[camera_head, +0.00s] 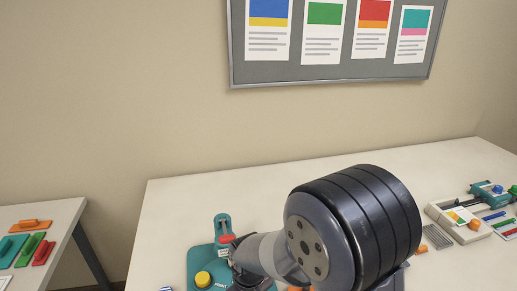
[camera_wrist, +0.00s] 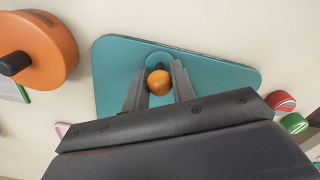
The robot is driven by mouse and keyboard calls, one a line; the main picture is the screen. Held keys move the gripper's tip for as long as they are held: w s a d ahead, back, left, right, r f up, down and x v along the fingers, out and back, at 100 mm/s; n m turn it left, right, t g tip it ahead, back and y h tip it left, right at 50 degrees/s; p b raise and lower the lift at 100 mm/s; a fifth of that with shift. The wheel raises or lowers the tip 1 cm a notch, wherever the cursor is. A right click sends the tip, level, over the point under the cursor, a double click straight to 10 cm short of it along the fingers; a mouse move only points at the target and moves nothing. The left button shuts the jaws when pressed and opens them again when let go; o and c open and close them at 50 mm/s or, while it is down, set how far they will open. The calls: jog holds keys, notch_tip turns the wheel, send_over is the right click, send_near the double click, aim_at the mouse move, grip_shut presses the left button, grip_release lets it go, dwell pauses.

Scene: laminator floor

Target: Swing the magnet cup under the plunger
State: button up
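A teal press shows in the head view, with its upright part (camera_head: 222,228) at the back and a red piece on it. A yellow round piece (camera_head: 203,279), perhaps the magnet cup, sits on its teal base (camera_head: 196,262). My arm hides the rest of the press. In the wrist view the teal base (camera_wrist: 110,60) lies below my gripper (camera_wrist: 159,72). An orange ball knob (camera_wrist: 160,83) sits between my two fingers, one on each side. Whether the fingers touch the knob is unclear. The plunger cannot be made out.
A large orange disc with a black knob (camera_wrist: 38,50) is at the wrist view's left. Red (camera_wrist: 281,101) and green (camera_wrist: 294,123) round pieces lie right. A tray (camera_head: 460,226) and a teal tool (camera_head: 488,191) are on the table's right. A side table (camera_head: 60,215) stands left.

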jog(key=shift+w+d, duration=0.1)
jog(key=shift+w, duration=0.05)
jog(key=shift+w+d, duration=0.2)
jog(key=shift+d, duration=0.05)
jog(key=shift+w+d, duration=0.6)
jog(key=shift+w, duration=0.1)
jog(key=shift+o, duration=0.3)
